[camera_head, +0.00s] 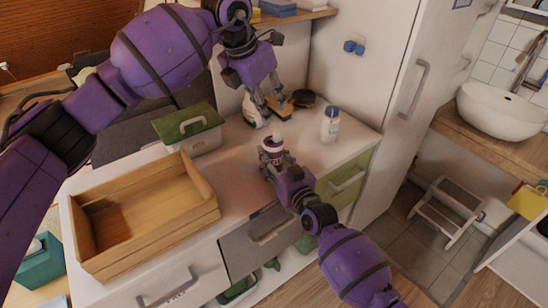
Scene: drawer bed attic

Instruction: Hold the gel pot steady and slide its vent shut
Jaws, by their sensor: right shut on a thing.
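A small white pot with a dark band, which looks like the gel pot (269,145), is upright on the white counter. My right gripper (272,156) is shut on it from the near side, and the fingers hide much of its lower part. Its vent is too small to make out. My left gripper (275,115) is above and behind the pot, pointing down with its fingers apart. I see nothing between them, and they appear clear of the pot.
A white and green item (253,112), a wooden brush-like item (286,107) and a dark round item (303,98) lie behind. A green-lidded box (188,143) and wooden crate (203,208) stand left. The counter's right front is clear.

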